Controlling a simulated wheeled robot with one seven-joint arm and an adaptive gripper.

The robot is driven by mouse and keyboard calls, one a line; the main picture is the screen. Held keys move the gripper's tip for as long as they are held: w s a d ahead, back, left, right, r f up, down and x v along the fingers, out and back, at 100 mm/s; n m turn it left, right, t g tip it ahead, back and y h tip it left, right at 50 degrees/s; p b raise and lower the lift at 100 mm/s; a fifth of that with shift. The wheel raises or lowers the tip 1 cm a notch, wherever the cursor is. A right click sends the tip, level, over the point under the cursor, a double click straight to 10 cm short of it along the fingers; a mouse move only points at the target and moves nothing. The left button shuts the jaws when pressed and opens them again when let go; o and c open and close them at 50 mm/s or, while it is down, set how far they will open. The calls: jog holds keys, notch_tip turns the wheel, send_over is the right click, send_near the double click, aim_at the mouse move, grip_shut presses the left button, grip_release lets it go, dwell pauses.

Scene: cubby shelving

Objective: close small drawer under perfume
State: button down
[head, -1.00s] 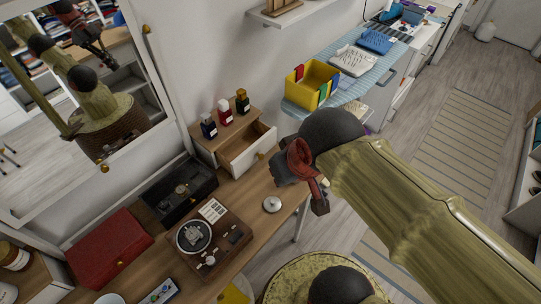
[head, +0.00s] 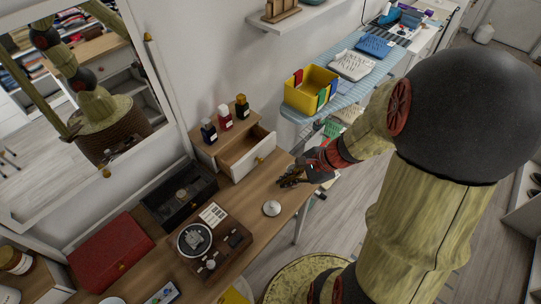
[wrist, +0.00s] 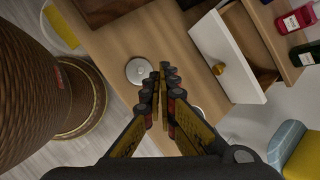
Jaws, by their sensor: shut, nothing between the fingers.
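A small wooden drawer unit stands on the desk against the wall, with perfume bottles (head: 226,117) on its top. Its drawer (head: 248,158) is pulled out, with a white front and a small brass knob (head: 260,160). In the wrist view the open drawer's white front (wrist: 229,58) and knob (wrist: 218,69) show at the upper right. My gripper (head: 284,181) is shut and empty, over the right part of the desk, a little to the right of and in front of the drawer front. It also shows in the wrist view (wrist: 164,72), apart from the knob.
A silver round disc (head: 272,208) lies on the desk near my gripper. A record player (head: 215,247), a black open box (head: 180,195) and a red box (head: 110,258) are further left. A yellow bin (head: 311,90) stands on the ironing board at the back.

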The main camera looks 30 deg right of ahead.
jog(key=w+d+f+m+t, duration=0.1)
jog(key=w+d+m, duration=0.1)
jog(key=m, duration=0.2)
jog(key=w+d+f+m+t+h, duration=0.1)
jog(key=w+d+m, duration=0.2)
jog(key=m, duration=0.1)
jog(key=w+d+f+m+t+h, duration=0.1)
jog(key=w+d+m, duration=0.1)
jog(key=d+m, duration=0.1)
jog(key=shift+w+m+t, duration=0.2)
jog(key=shift+m+t, duration=0.2)
jog(key=shift+m, duration=0.2)
jog(key=b, duration=0.4)
send_near(263, 157)
jog(key=f, duration=0.1)
jog(key=s+f, duration=0.1)
jog(key=f, duration=0.1)
jog(key=shift+s+d+f, duration=0.1)
jog(key=shift+d+f, duration=0.05)
jog(key=shift+f, duration=0.1)
jog(key=shift+w+a+f+b, duration=0.1)
jog(key=shift+w+a+b, duration=0.1)
jog(key=shift+w, duration=0.4)
jog(key=shift+w+a+b, duration=0.15)
jog(key=shift+w+a, duration=0.05)
jog(key=shift+w, duration=0.4)
jog(key=shift+w+a, duration=0.3)
jog(key=shift+w, duration=0.55)
